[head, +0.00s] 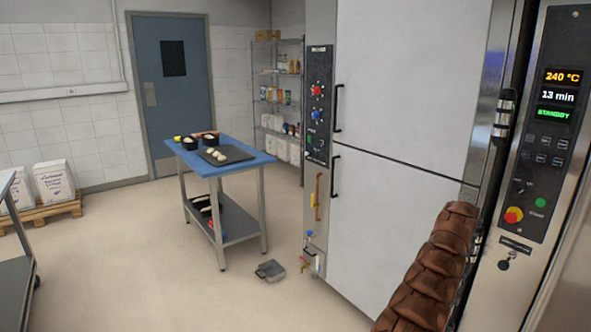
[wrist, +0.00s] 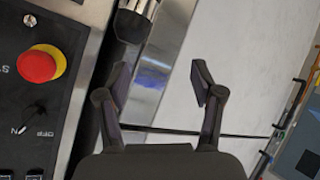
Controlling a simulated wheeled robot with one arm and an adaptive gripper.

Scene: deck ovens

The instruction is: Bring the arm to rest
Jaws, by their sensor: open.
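My gripper (wrist: 160,85) is open and empty in the wrist view, its two dark fingers spread apart. Behind it are the oven's steel edge and a white door panel. In the head view my arm, in a brown segmented cover, rises at the lower right in front of the oven; my gripper itself cannot be made out there.
The tall oven's white doors (head: 405,85) and its control panel (head: 550,130), reading 240 °C, 13 min and STANDBY, stand close at right. A blue-topped table (head: 262,163) holds a dark tray (head: 241,152). A grey pan (head: 270,270) lies on the floor. Open floor (head: 130,265) lies left.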

